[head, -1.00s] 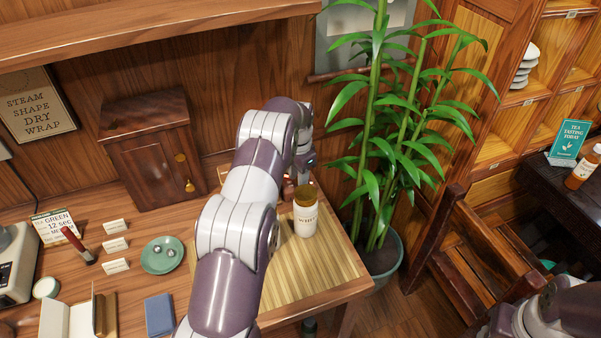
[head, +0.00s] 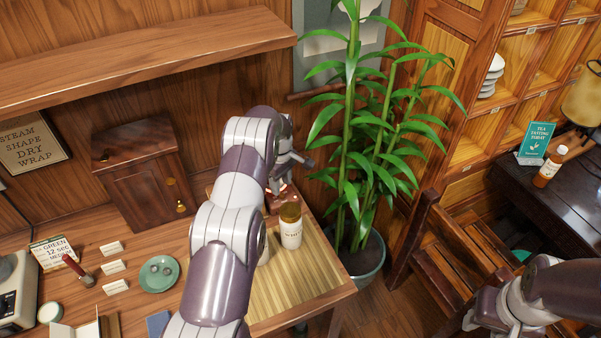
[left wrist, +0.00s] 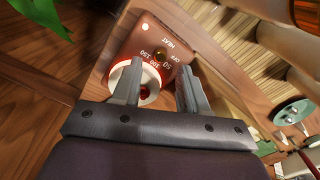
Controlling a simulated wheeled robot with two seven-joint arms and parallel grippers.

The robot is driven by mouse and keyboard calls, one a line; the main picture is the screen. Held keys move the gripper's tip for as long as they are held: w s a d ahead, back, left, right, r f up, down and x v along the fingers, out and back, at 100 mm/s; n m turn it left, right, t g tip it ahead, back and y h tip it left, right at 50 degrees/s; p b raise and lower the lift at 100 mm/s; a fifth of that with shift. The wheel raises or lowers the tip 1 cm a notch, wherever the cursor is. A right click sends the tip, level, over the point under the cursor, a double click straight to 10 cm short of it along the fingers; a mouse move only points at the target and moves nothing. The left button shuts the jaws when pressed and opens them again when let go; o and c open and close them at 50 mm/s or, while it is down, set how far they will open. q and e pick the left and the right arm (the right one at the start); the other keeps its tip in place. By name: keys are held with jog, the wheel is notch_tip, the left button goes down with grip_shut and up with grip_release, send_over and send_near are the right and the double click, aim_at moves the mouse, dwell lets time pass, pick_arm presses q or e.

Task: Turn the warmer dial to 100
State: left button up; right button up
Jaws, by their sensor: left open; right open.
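The warmer (head: 284,200) is a small reddish-brown box at the back of the bamboo mat, partly hidden by my left arm. In the left wrist view its face (left wrist: 150,38) reads HEAT, OFF, 50, 100 and 150. My right gripper (head: 480,318) is open and empty at the lower right, partly out of frame.
A white jar with a brown lid (head: 290,226) stands on the bamboo mat (head: 300,280) close to the warmer. A tall potted plant (head: 362,265) rises right of the table. A green saucer (head: 159,274) and small cards lie to the left.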

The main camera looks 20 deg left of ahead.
pick_arm(q)
notch_tip(320, 180, up, 5)
jog(key=shift+f+p, duration=0.2)
jog(key=shift+p, duration=0.15)
notch_tip(320, 180, up, 6)
jog(key=p, duration=0.6)
send_over(282, 194)
jog(key=s+d+r+m+t+b, duration=0.1)
jog(key=s+d+r+m+t, duration=0.1)
jog(key=s+d+r+m, duration=0.9)
jog(key=s+d, duration=0.2)
jog(key=s, duration=0.2)
pick_arm(e)
notch_tip(282, 194, up, 4)
jog(key=shift+r, duration=0.25)
pick_arm(q)
jog(key=shift+r, duration=0.1)
